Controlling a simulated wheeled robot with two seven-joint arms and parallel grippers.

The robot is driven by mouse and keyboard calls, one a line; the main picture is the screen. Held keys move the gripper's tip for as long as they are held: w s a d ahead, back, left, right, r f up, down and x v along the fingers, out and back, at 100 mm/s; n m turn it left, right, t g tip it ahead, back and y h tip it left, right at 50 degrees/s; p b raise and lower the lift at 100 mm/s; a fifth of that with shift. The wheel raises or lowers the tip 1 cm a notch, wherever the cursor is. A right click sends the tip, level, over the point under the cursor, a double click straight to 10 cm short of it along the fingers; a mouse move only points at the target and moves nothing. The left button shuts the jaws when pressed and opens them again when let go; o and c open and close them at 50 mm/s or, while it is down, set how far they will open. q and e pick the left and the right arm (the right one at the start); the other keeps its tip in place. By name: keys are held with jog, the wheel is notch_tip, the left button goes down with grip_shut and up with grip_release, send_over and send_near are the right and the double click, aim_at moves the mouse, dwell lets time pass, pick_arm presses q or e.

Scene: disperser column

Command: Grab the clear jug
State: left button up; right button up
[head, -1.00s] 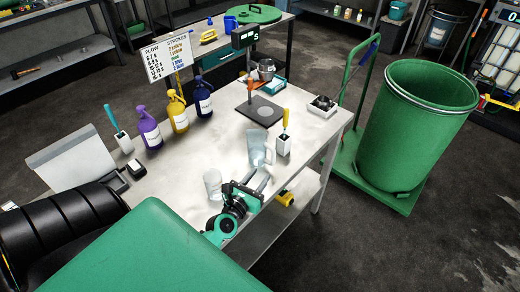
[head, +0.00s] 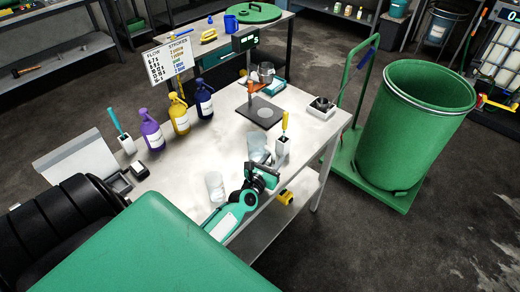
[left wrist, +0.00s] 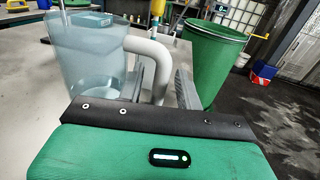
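The clear jug (head: 257,146) stands upright near the right front edge of the metal table. In the left wrist view the jug (left wrist: 88,50) fills the upper left, with its pale handle (left wrist: 152,48) toward my gripper. My left gripper (head: 265,166) is low at the jug's near side. In the left wrist view its two fingers (left wrist: 160,85) are apart, one on each side of the handle. A gap shows between the handle and the right finger; contact on the left side cannot be told. My right gripper is not in view.
A clear cup (head: 215,187) stands left of my left arm. A white holder with a yellow-handled tool (head: 283,145) stands close right of the jug. Purple, yellow and blue bottles (head: 180,115) stand farther back. A green drum (head: 415,130) is right of the table (head: 185,178).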

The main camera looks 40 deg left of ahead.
pick_arm(q)
grip_shut()
dwell(0.3)
jog(key=shift+r, duration=0.2)
notch_tip(320, 180, up, 18)
jog(key=p, duration=1.4)
jog(key=shift+f, duration=0.25)
